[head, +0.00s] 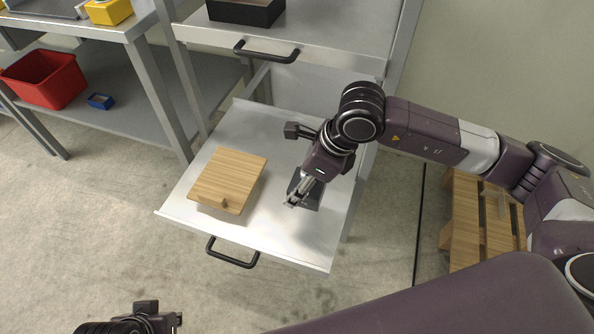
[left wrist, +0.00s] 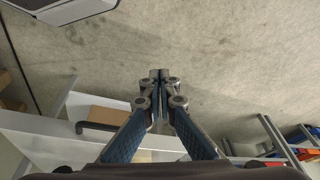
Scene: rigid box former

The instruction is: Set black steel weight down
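The black steel weight (head: 313,199) shows as a small dark block at the right part of the pulled-out metal drawer (head: 270,247). It is partly hidden by my right gripper (head: 297,193), which points down over it from the right. The fingers overlap the block in the picture. I cannot tell whether they grip it, or whether the block touches the drawer floor. My left gripper (head: 178,320) is at the bottom left, away from the drawer. In the left wrist view the left gripper (left wrist: 159,76) has its fingertips together, with nothing between them.
A wooden board (head: 229,178) with a small knob lies in the drawer, left of the weight. The drawer has a black handle (head: 232,254). A higher drawer (head: 330,48) holds a black box (head: 246,11). A red bin (head: 45,79) stands on the left shelf; a pallet (head: 464,222) lies right.

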